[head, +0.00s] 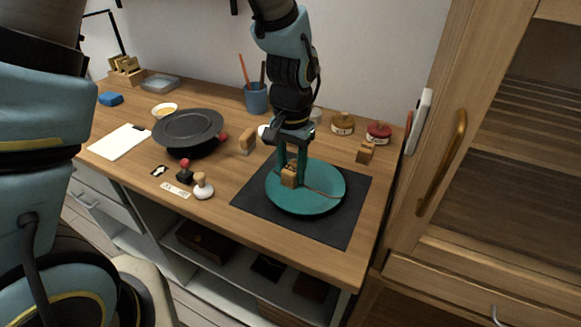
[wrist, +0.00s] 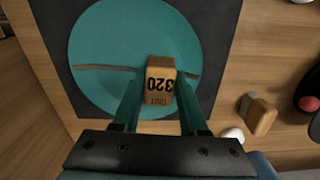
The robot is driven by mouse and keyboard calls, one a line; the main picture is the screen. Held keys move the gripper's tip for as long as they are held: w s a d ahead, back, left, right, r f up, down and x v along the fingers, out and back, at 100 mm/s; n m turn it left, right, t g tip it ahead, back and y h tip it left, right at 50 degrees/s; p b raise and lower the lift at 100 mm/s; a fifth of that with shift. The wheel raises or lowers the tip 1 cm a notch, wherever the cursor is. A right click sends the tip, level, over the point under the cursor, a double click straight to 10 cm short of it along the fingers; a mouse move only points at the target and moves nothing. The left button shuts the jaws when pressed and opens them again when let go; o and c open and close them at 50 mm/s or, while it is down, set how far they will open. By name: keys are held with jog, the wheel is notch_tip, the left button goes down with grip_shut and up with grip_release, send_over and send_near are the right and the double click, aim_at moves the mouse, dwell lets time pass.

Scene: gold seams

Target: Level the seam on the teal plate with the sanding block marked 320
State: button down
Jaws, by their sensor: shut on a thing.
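The teal plate (head: 323,205) lies on a dark mat (head: 248,203) on the bench. A brownish seam (head: 322,193) runs across the plate; it also shows in the wrist view (wrist: 100,67). My gripper (wrist: 162,105) points down over the plate and is shut on a wooden sanding block (wrist: 160,64) marked 320. In the head view the block (head: 289,177) is at the left part of the plate, in line with the seam. In the wrist view it covers part of the seam. I cannot tell whether its underside touches the plate.
Other wooden blocks stand left of the mat (head: 248,141) and behind it (head: 366,152). The bench front right is clear.

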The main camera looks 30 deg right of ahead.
aim_at(316, 194)
jog(key=shift+s+f, duration=0.15)
jog(key=shift+s, duration=0.55)
jog(key=shift+s+d, duration=0.55)
jog(key=shift+d, duration=0.05)
jog(key=shift+s, duration=0.75)
jog(key=shift+s+d+p, duration=0.25)
jog(key=shift+d+p, duration=0.05)
jog(key=shift+d, duration=0.45)
jog(key=shift+s, duration=0.85)
jog(key=shift+w+d, duration=0.2)
jog(key=shift+d, duration=0.1)
jog(key=shift+s+a, duration=0.1)
jog(key=shift+a, duration=0.2)
jog(key=shift+d, duration=0.1)
jog(key=shift+a, duration=0.2)
jog(key=shift+p, duration=0.35)
jog(key=shift+d, duration=0.1)
